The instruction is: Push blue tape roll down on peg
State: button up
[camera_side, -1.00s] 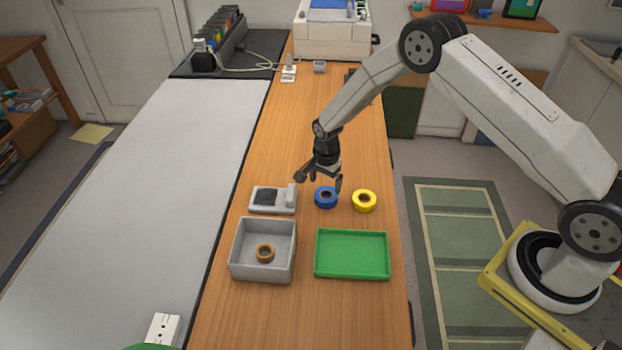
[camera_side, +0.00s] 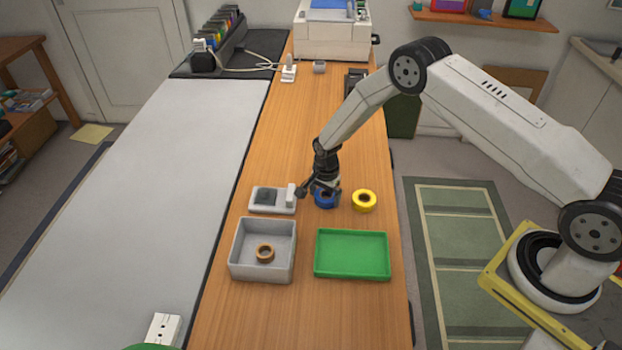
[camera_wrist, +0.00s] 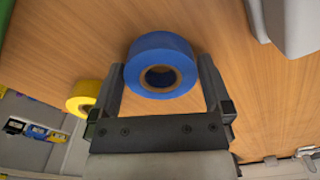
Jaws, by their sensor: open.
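The blue tape roll (camera_side: 326,203) lies flat on the wooden table, between a grey-white device and the yellow roll. My gripper (camera_side: 325,191) is right over it, pointing down, and hides part of it. In the wrist view the blue roll (camera_wrist: 161,48) sits between my two open fingers (camera_wrist: 160,78), its brown core facing the camera. The fingers are on either side of it; whether they touch it I cannot tell. I cannot make out a peg for certain; the grey-white device (camera_side: 263,203) to the left has a small upright part (camera_side: 291,197).
A yellow tape roll (camera_side: 364,201) lies close to the right. In front are a grey bin (camera_side: 237,250) holding a brown ring (camera_side: 265,253) and a green tray (camera_side: 352,276). The table behind my gripper is mostly clear up to a printer-like box (camera_side: 330,42).

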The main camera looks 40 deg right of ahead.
jog(key=c, duration=0.9)
jog(key=shift+r, duration=0.15)
jog(key=shift+r, duration=0.7)
jog(key=s+r, duration=1.1)
jog(key=s, duration=0.3)
jog(key=shift+r, duration=0.2)
jog(key=shift+w, duration=0.1)
